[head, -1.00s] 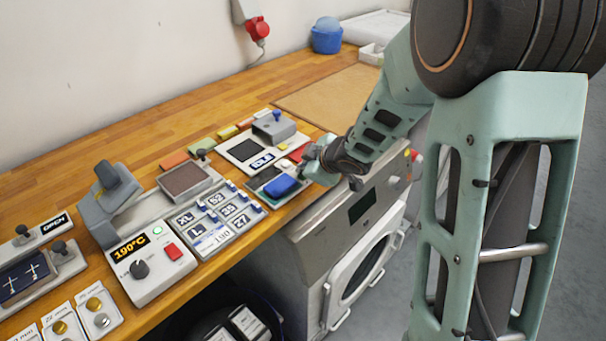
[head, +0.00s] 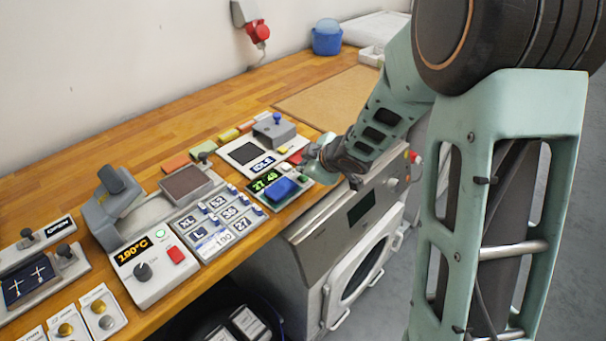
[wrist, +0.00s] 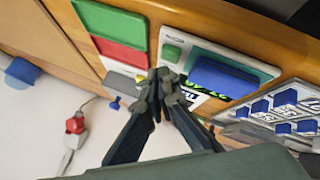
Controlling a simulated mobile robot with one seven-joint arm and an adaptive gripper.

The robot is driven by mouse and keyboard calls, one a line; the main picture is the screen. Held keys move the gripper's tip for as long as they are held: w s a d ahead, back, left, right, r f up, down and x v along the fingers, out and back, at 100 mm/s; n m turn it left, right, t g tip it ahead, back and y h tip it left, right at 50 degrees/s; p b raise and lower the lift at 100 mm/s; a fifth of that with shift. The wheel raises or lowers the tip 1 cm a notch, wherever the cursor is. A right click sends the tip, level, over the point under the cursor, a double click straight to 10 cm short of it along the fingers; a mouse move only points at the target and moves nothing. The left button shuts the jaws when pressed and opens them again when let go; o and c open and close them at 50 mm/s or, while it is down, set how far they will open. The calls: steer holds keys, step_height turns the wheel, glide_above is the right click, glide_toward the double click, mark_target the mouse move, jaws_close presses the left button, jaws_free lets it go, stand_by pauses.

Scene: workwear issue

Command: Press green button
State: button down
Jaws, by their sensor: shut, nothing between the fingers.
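A small green button (wrist: 172,53) sits at the corner of a flat weighing device, beside a blue folded item (wrist: 222,77). In the head view the device has a lit display (head: 265,181) reading about 27.48, with the blue item (head: 282,189) in front of it. The button (head: 303,178) shows small there, next to my gripper. My gripper (wrist: 164,76) is shut and empty, its fingertips close beside the button in the wrist view. I cannot tell whether they touch the device. In the head view my gripper (head: 312,168) is over the right side of the device.
A grey device with a label reading IDLE (head: 262,163) stands just behind. Green (wrist: 110,18) and red (wrist: 119,54) pads lie near the fingers.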

mark_target(304, 179)
step_height(304, 179, up, 5)
steer(key=p, duration=0.5)
steer(key=shift+r, duration=0.1)
stand_by(0.7)
